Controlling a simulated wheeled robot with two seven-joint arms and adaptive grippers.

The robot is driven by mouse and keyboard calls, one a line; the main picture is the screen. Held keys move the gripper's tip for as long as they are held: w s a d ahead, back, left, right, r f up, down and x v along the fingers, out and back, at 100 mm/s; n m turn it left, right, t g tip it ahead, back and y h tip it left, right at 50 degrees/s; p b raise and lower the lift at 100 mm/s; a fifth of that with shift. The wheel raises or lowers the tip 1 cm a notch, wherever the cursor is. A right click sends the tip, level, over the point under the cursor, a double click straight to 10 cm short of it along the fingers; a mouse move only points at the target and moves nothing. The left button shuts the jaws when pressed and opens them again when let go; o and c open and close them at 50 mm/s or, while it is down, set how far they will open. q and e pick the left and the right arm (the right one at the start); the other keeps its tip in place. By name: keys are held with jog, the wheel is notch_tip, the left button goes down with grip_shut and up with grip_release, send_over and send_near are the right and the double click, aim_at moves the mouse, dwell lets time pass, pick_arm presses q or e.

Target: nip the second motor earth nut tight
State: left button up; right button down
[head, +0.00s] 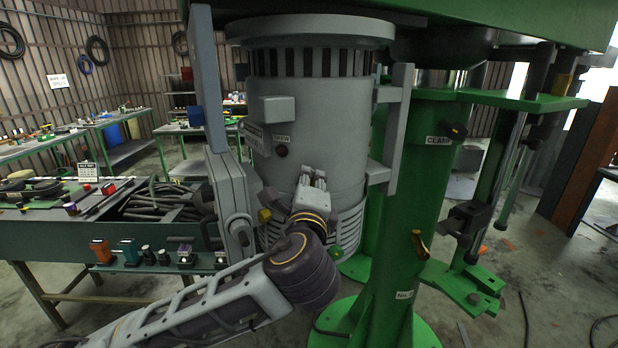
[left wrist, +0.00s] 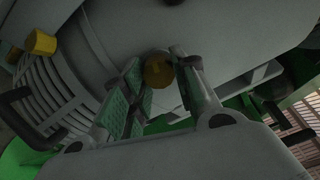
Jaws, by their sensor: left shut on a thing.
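The large grey motor (head: 318,115) hangs upright in the middle of the head view, with a small label above a dark round boss (head: 281,151). My left gripper (head: 312,180) is up against the motor's lower front. In the left wrist view its two fingers (left wrist: 158,62) close on a round brass-coloured nut (left wrist: 157,71), which lies between them against the grey housing. The nut is hidden by the fingers in the head view. A second yellowish round piece (head: 264,215) sits lower left on the motor; a similar one shows in the left wrist view (left wrist: 40,42). My right gripper is not in view.
A green column (head: 405,220) marked CLAMP stands close right of the motor. A grey hinged cover (head: 231,200) stands at its left. A green bench (head: 60,232) with hoses and small tools is at the left.

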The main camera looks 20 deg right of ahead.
pick_arm(q)
jog(key=shift+f+m+p, duration=0.15)
jog(key=shift+m+p, duration=0.25)
jog(key=shift+m, duration=0.7)
jog(key=o, duration=1)
jog(key=v, duration=1.2)
